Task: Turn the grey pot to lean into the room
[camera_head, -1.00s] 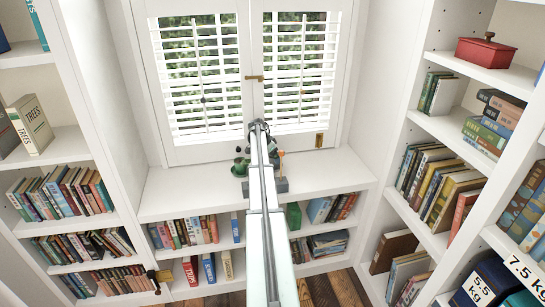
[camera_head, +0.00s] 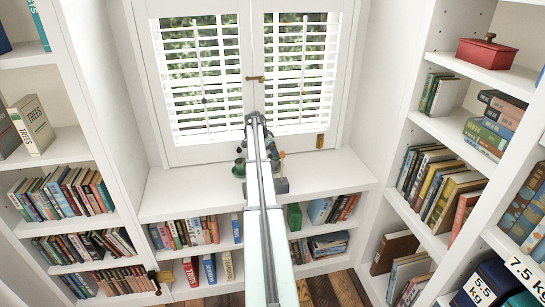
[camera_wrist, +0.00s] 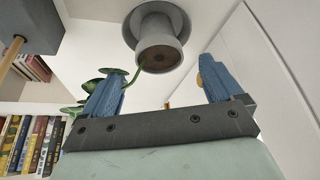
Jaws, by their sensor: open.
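The grey pot (camera_wrist: 162,36) is at the top middle of the wrist view, a wide grey rim or disc with a narrower round part and a brown round face toward the camera. My gripper (camera_wrist: 158,80) has its two blue fingers spread wide, with nothing clearly held between them. The pot lies beyond the fingertips, roughly between them in the picture; I cannot tell whether they touch. A green stem with leaves (camera_wrist: 112,72) shows beside the pot, partly behind the left finger. In the head view my arm hides most of the pot; green leaves (camera_head: 239,168) show left of the arm.
A grey block (camera_head: 281,186) stands on the white window shelf (camera_head: 180,190), right of my arm; it also shows in the wrist view (camera_wrist: 35,22) with a wooden stick. Shuttered windows (camera_head: 300,70) stand behind. Bookcases flank both sides. The shelf is clear toward both ends.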

